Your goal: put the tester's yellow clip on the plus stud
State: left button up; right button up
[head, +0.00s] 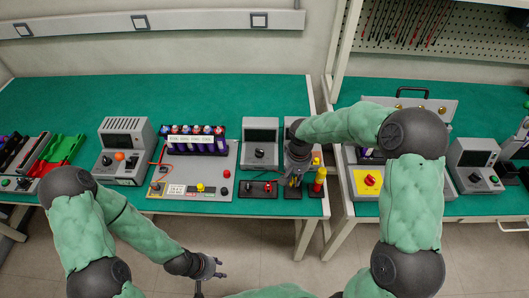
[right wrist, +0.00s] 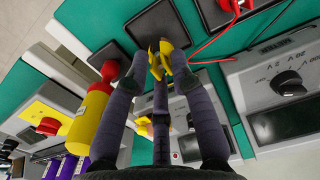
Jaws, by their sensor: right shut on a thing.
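In the right wrist view my right gripper (right wrist: 160,70) is shut on the yellow clip (right wrist: 164,54), just above a black pad. In the head view my right gripper (head: 293,181) is over the pads at the table's front edge, and my arm partly covers it. The grey tester (head: 261,142) stands behind it; its dial and screen show in the right wrist view (right wrist: 285,85). A red clip (right wrist: 228,4) rests on another black pad, with a red lead. The battery board (head: 215,160) carries red, yellow and black knobs; I cannot tell which is the plus stud. My left gripper (head: 211,268) is open and empty before the table.
A yellow-and-red bottle-like tool (head: 319,181) stands right of my right gripper. A grey power unit (head: 124,150) is left of the battery board. A panel with a yellow-and-red switch (head: 369,180) stands on the right table. The green tabletop (head: 200,95) behind is clear.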

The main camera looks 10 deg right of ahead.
jog(key=w+a+r+p, duration=0.5)
jog(key=w+p, duration=0.1)
jog(key=w, duration=0.3)
jog(key=w+a+r+p, duration=0.4)
jog(key=w+r+p, duration=0.2)
jog(key=w, duration=0.2)
jog(key=shift+w+a+r+p, duration=0.5)
jog(key=shift+w+a+p, duration=0.7)
jog(key=shift+a, duration=1.15)
jog(key=shift+w+a+r+p, duration=0.45)
jog(key=shift+w+a+p, duration=0.8)
jog(key=shift+a, duration=1.05)
jog(key=shift+w+a+r+p, duration=0.5)
jog(key=shift+w+a+p, duration=0.7)
jog(key=shift+a, duration=1.15)
jog(key=shift+s, duration=0.3)
jog(key=shift+f+b, duration=1.15)
jog(key=shift+f, duration=0.45)
jog(key=shift+f, duration=0.1)
